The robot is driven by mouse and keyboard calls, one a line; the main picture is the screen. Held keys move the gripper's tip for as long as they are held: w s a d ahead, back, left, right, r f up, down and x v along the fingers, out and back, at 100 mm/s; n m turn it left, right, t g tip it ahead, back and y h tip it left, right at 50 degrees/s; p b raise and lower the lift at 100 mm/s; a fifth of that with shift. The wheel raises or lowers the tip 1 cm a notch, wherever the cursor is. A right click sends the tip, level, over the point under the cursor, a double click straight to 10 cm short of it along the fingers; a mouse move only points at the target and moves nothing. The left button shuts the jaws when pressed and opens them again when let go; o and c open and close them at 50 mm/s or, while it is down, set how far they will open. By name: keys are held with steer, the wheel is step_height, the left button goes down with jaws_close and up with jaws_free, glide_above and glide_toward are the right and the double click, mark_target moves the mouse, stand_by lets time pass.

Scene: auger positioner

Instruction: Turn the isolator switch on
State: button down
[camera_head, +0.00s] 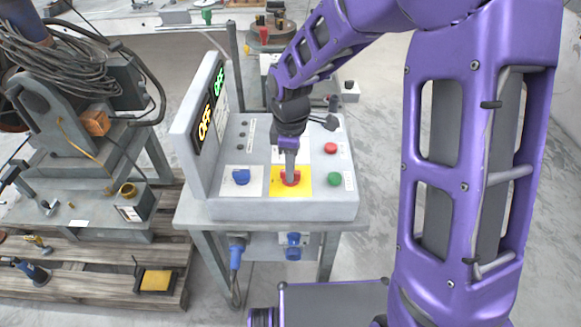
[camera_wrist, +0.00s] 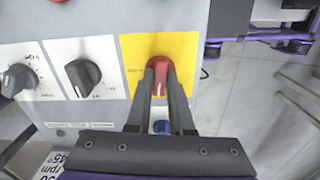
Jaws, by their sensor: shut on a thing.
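The isolator switch (camera_head: 290,178) is a red rotary knob on a yellow plate (camera_head: 305,186), on the front of a grey control box (camera_head: 340,208). In the wrist view the red knob (camera_wrist: 160,67) shows at the top between my fingers, with a pale mark on its handle pointing down the picture. My gripper (camera_head: 289,170) reaches down to the knob from above. In the wrist view its two dark fingers (camera_wrist: 160,84) are closed on the sides of the knob's handle. The upright panel's display (camera_head: 205,122) shows OFF in yellow and OFF in green.
A blue knob (camera_head: 241,177) sits left of the yellow plate. A red button (camera_head: 330,148) and a green button (camera_head: 334,179) sit to the right. Black knobs (camera_wrist: 82,76) show in the wrist view. A cable-laden machine (camera_head: 70,110) stands at the left.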

steer(key=m, duration=0.4)
steer(key=m+b, duration=0.1)
steer(key=m, duration=0.7)
steer(key=shift+m, duration=2.2)
steer(key=c, duration=0.8)
jaws_free()
steer(key=shift+r, duration=0.1)
